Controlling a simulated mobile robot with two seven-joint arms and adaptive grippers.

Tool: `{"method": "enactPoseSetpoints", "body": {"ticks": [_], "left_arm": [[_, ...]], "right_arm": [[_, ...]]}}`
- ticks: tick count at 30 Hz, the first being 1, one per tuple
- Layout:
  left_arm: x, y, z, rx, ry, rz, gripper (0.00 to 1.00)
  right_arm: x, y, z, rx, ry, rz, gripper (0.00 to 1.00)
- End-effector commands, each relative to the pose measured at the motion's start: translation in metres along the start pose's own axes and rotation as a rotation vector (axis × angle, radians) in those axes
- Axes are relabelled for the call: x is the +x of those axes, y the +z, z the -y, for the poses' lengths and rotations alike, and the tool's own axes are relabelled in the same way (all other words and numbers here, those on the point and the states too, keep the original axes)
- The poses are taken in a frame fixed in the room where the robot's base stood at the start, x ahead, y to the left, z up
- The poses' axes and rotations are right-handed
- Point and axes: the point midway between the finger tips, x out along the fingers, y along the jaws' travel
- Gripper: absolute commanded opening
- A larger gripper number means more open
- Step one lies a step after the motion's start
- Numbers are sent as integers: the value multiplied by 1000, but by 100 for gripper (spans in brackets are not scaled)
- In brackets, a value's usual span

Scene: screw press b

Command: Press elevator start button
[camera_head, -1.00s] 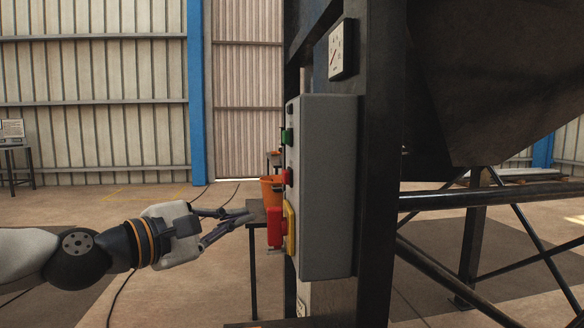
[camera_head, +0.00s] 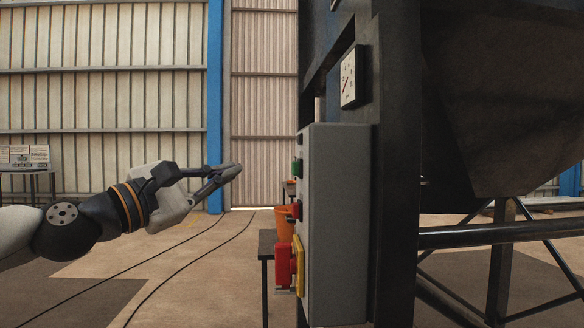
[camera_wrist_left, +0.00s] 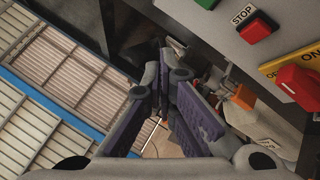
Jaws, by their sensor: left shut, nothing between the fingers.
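A grey control box (camera_head: 340,225) stands on a dark column, its button face turned left. A green button (camera_head: 297,167) sits near the top, a red button (camera_head: 296,210) below it, and a red rotary switch (camera_head: 283,264) on a yellow plate (camera_head: 299,258) lowest. In the left wrist view the green button (camera_wrist_left: 208,4) is cut by the top edge, and the red button (camera_wrist_left: 256,27) has a STOP label. My left gripper (camera_head: 237,170) is shut and empty, left of the box at about the green button's height, apart from it. My right gripper is not in view.
A gauge (camera_head: 348,76) is on the column above the box. An orange bucket (camera_head: 283,222) and a small dark table (camera_head: 266,244) stand behind the box's left side. Cables lie on the floor. Free room lies between the gripper and the box.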

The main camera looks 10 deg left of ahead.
Motion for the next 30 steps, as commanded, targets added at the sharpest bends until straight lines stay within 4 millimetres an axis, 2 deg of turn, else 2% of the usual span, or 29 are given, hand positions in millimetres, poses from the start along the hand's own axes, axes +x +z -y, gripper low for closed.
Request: {"method": "enactPoseSetpoints", "body": {"ticks": [12,18,30], "left_arm": [[40,29,29,3,-1,1,0],[47,34,35,1,-1,-1,0],[47,34,35,1,0,-1,0]], "right_arm": [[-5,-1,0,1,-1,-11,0],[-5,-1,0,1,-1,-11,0],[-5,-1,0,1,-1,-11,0]]}}
